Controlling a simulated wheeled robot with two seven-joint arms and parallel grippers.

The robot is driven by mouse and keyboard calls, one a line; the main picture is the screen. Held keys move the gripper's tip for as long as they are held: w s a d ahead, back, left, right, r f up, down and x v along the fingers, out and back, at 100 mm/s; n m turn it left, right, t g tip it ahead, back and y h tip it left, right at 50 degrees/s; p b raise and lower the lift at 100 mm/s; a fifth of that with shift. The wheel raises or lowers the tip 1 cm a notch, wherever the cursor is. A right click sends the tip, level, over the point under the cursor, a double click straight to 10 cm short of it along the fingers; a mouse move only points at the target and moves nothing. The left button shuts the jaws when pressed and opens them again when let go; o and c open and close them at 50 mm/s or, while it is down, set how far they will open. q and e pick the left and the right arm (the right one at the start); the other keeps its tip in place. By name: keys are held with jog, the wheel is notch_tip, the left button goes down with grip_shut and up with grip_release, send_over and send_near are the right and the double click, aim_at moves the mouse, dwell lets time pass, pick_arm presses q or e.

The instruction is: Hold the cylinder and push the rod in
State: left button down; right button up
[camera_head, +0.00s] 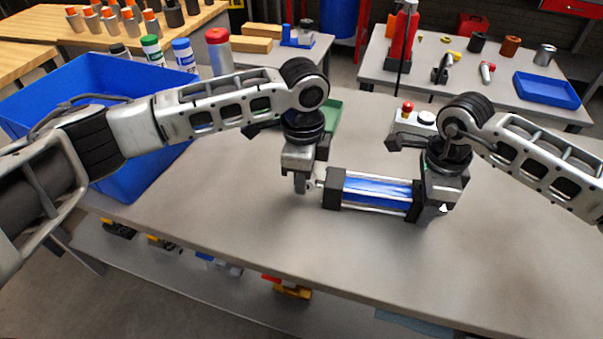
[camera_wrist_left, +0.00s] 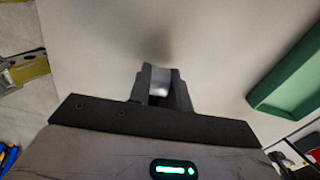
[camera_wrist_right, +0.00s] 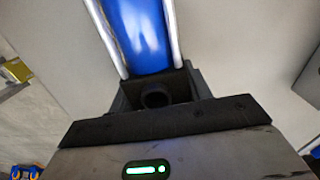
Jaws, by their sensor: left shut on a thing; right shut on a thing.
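The cylinder (camera_head: 372,191) has a blue barrel, silver tie rods and black end blocks, and lies lengthwise left to right over the table. My right gripper (camera_head: 432,205) is shut on its right end block; the right wrist view shows the blue barrel (camera_wrist_right: 138,35) running out from the jaws (camera_wrist_right: 153,95). My left gripper (camera_head: 303,185) is shut at the rod's end (camera_head: 318,185), just left of the left end block. Little rod shows between the jaws and the block. In the left wrist view a pale metal piece (camera_wrist_left: 160,82) sits between the jaws.
A large blue bin (camera_head: 150,185) stands at the table's left end. A green tray (camera_head: 330,116) lies behind my left gripper. A control box (camera_head: 407,125) with a red button stands behind my right gripper. The table's front (camera_head: 300,240) is clear.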

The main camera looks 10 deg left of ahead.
pick_arm(q)
jog(key=shift+d, duration=0.75)
pick_arm(e)
jog(key=shift+a, duration=0.15)
pick_arm(q)
jog(key=c, duration=1.2)
grip_release()
jog(key=shift+a, duration=0.1)
jog(key=shift+r, duration=0.2)
notch_tip(320, 180, up, 12)
jog(key=shift+f, duration=0.15)
pick_arm(e)
jog(key=o, duration=1.4)
jog(key=shift+o, duration=0.2)
